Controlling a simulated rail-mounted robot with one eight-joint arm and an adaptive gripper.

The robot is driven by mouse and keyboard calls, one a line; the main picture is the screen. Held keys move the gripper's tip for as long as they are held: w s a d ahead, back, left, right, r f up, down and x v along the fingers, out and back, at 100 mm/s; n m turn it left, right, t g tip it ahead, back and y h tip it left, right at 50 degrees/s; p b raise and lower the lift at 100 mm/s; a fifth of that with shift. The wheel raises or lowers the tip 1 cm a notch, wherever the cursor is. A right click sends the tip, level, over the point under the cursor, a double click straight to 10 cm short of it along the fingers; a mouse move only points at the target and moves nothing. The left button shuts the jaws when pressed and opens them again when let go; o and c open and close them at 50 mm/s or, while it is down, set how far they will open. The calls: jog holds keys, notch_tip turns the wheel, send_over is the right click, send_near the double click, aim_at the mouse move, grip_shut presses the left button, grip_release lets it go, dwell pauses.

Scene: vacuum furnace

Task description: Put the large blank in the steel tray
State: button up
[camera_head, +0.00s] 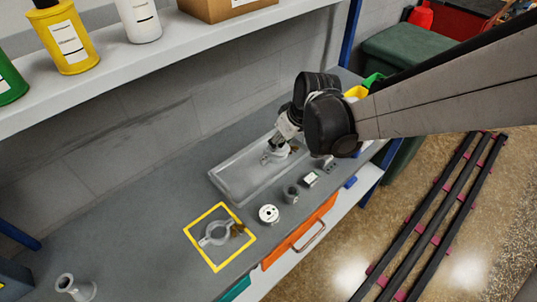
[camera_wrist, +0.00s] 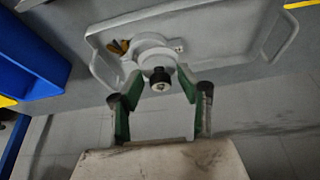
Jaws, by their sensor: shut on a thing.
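The steel tray (camera_head: 222,184) lies on the grey bench, and its rim also shows in the wrist view (camera_wrist: 95,38). My gripper (camera_head: 276,148) is over the tray's far right part.
A ring clamp (camera_head: 216,234) lies inside a yellow square on the bench. A white disc (camera_head: 268,214), a small grey cylinder (camera_head: 290,193) and a small box (camera_head: 310,179) stand along the tray's front side. A shelf with bottles (camera_head: 70,40) overhangs the back. The bench's left part is largely clear.

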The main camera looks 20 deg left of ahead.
aim_at(242, 173)
jog(key=s+a+n+g, duration=0.1)
jog(key=s+a+n, duration=0.2)
jog(key=s+a, duration=0.4)
jog(key=shift+s+a+f+y+b, duration=0.15)
jog(key=shift+s+a+y+b, duration=0.2)
jog(key=shift+a+y+b, duration=0.15)
notch_tip(242, 173, down, 8)
jog(key=b, duration=0.4)
jog(key=shift+w, duration=0.1)
grip_shut()
jog(key=shift+r, duration=0.2)
jog(key=o, duration=1.3)
grip_release()
jog(key=shift+r, duration=0.15)
jog(key=shift+p+v, duration=1.4)
jog(key=shift+v, duration=1.3)
